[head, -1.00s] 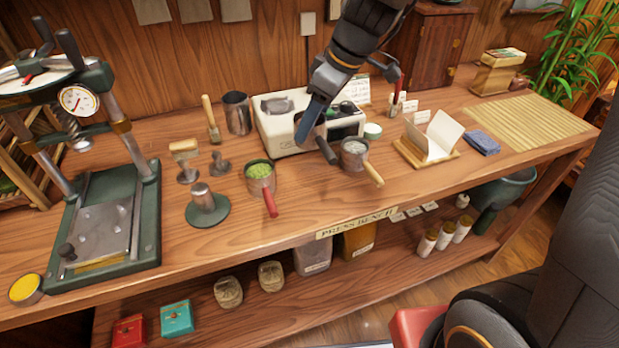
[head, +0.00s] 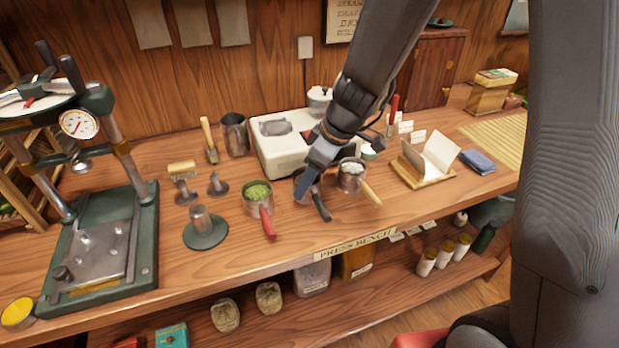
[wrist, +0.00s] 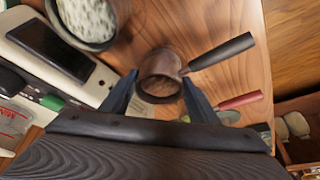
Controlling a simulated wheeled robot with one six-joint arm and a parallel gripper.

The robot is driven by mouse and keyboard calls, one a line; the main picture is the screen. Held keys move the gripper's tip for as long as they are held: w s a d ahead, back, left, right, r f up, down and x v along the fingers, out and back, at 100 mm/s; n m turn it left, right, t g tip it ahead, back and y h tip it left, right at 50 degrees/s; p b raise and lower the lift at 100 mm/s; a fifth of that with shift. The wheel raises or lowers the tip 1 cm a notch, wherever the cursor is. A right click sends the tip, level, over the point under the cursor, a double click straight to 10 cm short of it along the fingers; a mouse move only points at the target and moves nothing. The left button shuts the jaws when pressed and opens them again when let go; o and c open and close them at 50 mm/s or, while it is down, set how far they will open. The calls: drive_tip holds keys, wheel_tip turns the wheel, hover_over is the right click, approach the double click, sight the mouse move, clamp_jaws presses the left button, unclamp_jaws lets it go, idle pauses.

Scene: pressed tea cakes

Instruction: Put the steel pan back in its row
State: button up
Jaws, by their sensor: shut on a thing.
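The steel pan (wrist: 160,72) is a small round empty cup with a black handle (head: 321,205). My gripper (head: 305,186) is shut on it, with one finger on each side of the cup in the wrist view (wrist: 159,80). The pan is between a red-handled pan of green leaf (head: 257,193) on the left and a wooden-handled pan of pale contents (head: 351,176) on the right. Its handle points toward the bench front, like theirs. My finger partly hides the cup in the head view. I cannot tell whether its base touches the bench.
A white scale (head: 280,150) stands close behind the row, with a lidded pot (head: 318,100) beyond my wrist. A green-based tamper (head: 205,228) and a large press (head: 100,240) are to the left. A booklet on a stand (head: 430,165) is right. Bare bench lies in front.

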drive_tip(key=shift+f, duration=0.15)
drive_tip(key=o, duration=1.2)
drive_tip(key=shift+o, duration=0.2)
drive_tip(key=shift+r, duration=0.35)
drive_tip(key=b+v, duration=0.1)
drive_tip(key=v, duration=1)
drive_tip(key=s+d+f+m+g+h, duration=0.1)
drive_tip(key=s+d+f+m+h, duration=0.2)
drive_tip(key=s+d+f+m, duration=0.6)
drive_tip(key=s+d+m, duration=0.2)
drive_tip(key=s+m, duration=0.1)
drive_tip(key=shift+s+g+h, duration=0.3)
drive_tip(key=shift+s+h, duration=0.1)
drive_tip(key=shift+a, duration=0.1)
